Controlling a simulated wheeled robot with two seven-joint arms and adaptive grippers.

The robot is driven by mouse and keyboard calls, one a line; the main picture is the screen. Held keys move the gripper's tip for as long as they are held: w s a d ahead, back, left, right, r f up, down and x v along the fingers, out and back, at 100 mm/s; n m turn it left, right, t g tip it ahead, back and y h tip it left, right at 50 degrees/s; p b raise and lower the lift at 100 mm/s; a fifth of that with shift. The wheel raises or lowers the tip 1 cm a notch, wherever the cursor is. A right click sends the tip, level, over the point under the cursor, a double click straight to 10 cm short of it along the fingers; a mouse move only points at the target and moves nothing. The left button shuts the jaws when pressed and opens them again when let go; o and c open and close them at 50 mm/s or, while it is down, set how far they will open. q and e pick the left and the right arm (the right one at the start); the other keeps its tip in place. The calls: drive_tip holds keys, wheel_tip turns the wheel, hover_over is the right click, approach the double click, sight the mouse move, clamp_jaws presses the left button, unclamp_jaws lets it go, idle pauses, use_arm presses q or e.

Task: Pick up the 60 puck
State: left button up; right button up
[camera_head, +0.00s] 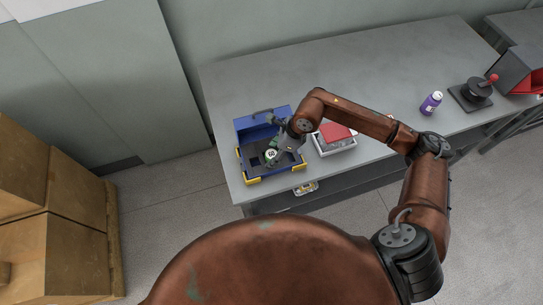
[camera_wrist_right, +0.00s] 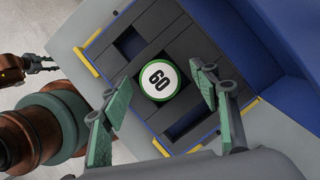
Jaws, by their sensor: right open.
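The 60 puck (camera_wrist_right: 158,80) is a round white disc with a green rim and a black "60". It lies in the dark insert of the open blue case (camera_wrist_right: 262,75), with empty rectangular slots near it. In the head view the puck (camera_head: 271,154) shows beside my right gripper (camera_head: 280,148), over the blue case (camera_head: 247,172). My right gripper (camera_wrist_right: 160,102) is open, its green-padded fingers on either side of the puck in the wrist view, with nothing held. A small dark gripper, apparently my left (camera_wrist_right: 42,64), shows at the wrist view's left edge; its opening is unclear.
The grey bench (camera_head: 235,88) carries the case near its front left edge. A white bin with a red thing (camera_head: 338,132) stands right of the case. A purple bottle (camera_head: 431,103) and a black device with a red knob (camera_head: 477,92) stand further right. The bench's back left is clear.

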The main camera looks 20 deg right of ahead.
drive_tip(key=shift+c, duration=0.7)
drive_tip(key=c, duration=1.2)
drive_tip(key=shift+o, duration=0.2)
drive_tip(key=shift+r, duration=0.1)
